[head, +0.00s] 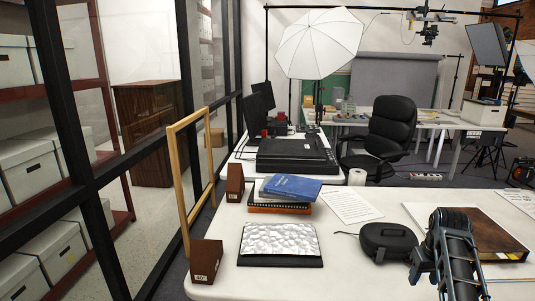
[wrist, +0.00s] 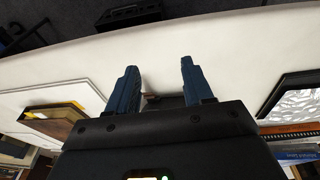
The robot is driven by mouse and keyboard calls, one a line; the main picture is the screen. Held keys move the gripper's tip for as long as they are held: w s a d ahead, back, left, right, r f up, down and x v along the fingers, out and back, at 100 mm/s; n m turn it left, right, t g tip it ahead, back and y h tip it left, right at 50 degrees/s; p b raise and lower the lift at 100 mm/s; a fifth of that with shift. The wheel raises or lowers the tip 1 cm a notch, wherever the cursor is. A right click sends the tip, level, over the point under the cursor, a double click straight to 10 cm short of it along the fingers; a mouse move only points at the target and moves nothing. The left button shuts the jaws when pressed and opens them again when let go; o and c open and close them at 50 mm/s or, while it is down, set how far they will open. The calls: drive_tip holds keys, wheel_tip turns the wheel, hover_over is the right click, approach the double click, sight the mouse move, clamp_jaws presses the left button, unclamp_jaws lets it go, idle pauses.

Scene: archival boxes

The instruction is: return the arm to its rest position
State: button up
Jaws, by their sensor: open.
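My gripper (wrist: 158,68) shows in the wrist view with its two blue fingers spread apart. Nothing is held between them. The white table (wrist: 225,45) lies beyond the fingers, and its edge meets a dark floor at the top. My arm (head: 455,255) shows at the lower right of the head view, over the front of the table and just right of a round black case (head: 388,241). I cannot make out the fingertips clearly in the head view.
A brown-covered folder (head: 487,233) lies behind my arm. A crinkled silver panel (head: 279,239) lies at the front left, with stacked books (head: 285,192) behind it. A wooden frame (head: 176,185) stands at the table's left edge. Bare table lies between panel and case.

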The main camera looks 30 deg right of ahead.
drive_tip(key=s+a+f+n+t+h, duration=0.25)
drive_tip(key=s+a+f, duration=0.35)
drive_tip(key=a+f, duration=0.55)
drive_tip(key=s+a+r+n+t, duration=0.1)
drive_tip(key=s+a+t, duration=0.1)
drive_tip(key=s+a, duration=0.35)
drive_tip(key=s+a+r+n+t, duration=0.1)
drive_tip(key=s+a+r+t, duration=0.15)
drive_tip(key=a, duration=0.55)
drive_tip(key=s+a+r+n+t+y, duration=0.1)
drive_tip(key=s+a+r+t+y, duration=0.1)
drive_tip(key=s+a+r, duration=0.6)
drive_tip(key=s+a+r+n+t+y, duration=0.1)
drive_tip(key=s+a+r+t, duration=0.3)
drive_tip(key=s+a+r, duration=0.4)
wheel_tip(320, 180, up, 8)
drive_tip(key=shift+s+a+f+t+y, duration=0.15)
drive_tip(key=shift+s+a+t+y, duration=0.2)
drive_tip(key=shift+a+y, duration=0.35)
